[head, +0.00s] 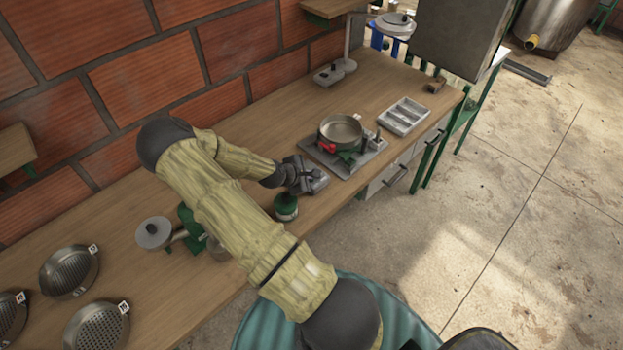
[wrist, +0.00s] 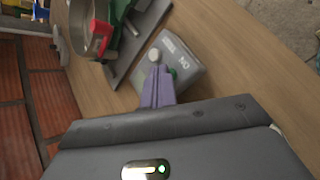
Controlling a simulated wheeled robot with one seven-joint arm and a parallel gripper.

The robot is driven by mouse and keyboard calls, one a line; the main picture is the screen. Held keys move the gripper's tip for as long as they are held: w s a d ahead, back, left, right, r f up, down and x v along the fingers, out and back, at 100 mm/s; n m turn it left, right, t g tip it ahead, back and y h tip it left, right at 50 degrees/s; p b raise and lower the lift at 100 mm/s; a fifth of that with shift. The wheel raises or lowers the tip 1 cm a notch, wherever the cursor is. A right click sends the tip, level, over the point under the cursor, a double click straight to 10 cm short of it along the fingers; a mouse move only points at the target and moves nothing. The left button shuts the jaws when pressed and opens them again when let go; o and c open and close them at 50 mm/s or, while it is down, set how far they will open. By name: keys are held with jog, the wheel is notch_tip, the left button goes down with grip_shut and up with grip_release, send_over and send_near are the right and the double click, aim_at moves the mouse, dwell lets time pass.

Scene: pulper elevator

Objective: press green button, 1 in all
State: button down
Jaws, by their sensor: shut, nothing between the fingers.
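A small grey box (wrist: 182,55) with printed markings lies on the wooden bench in the wrist view. A pale round knob (wrist: 154,55) shows just past the fingertips. In the head view my gripper (head: 304,178) is over the bench, and the button is hidden there.
A metal pan with a red part (head: 341,129) stands on a grey plate (head: 366,160) just beyond my gripper. A green canister (head: 286,207) stands close below the wrist. A brick wall (head: 150,85) runs behind the bench.

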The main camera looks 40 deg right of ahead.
dwell(0.3)
jog(key=shift+r+p, duration=0.75)
jog(key=shift+r, duration=0.1)
jog(key=shift+r, duration=0.1)
notch_tip(320, 180, up, 5)
jog(key=p, duration=0.4)
jog(key=shift+a, duration=0.1)
dwell(0.7)
